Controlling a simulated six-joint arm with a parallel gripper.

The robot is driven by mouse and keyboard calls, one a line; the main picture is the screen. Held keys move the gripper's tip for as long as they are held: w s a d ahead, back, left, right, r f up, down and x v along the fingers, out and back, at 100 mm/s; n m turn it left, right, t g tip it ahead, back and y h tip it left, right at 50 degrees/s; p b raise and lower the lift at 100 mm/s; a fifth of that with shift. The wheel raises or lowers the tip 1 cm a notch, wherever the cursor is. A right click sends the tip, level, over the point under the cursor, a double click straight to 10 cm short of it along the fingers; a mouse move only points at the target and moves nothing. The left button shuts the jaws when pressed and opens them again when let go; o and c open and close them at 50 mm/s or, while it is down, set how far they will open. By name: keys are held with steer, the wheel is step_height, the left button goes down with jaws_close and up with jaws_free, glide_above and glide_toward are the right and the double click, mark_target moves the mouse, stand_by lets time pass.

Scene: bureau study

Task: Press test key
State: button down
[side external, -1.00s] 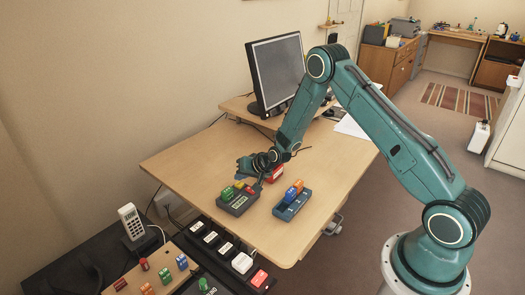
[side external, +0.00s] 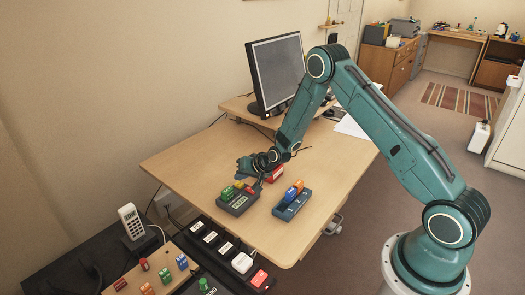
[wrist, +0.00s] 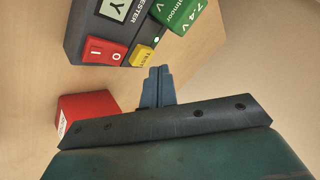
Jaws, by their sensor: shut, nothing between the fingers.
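The tester (wrist: 85,35) is a dark grey box at the top of the wrist view, partly cut off. It also shows on the desk in the side view (side external: 236,207). In the side view my gripper (side external: 257,186) is low beside the tester.
A red box (wrist: 88,110) lies close to my gripper, and also shows in the side view (side external: 275,174). A blue holder (side external: 291,206) with orange and blue blocks stands right of the tester. A monitor (side external: 276,72) stands behind. The desk's left part is clear.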

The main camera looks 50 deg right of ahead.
mark_target(242, 185)
steer(key=shift+f, duration=1)
stand_by(1.7)
steer(key=shift+r, duration=0.95)
steer(key=shift+r, duration=0.1)
steer(key=shift+r, duration=2.45)
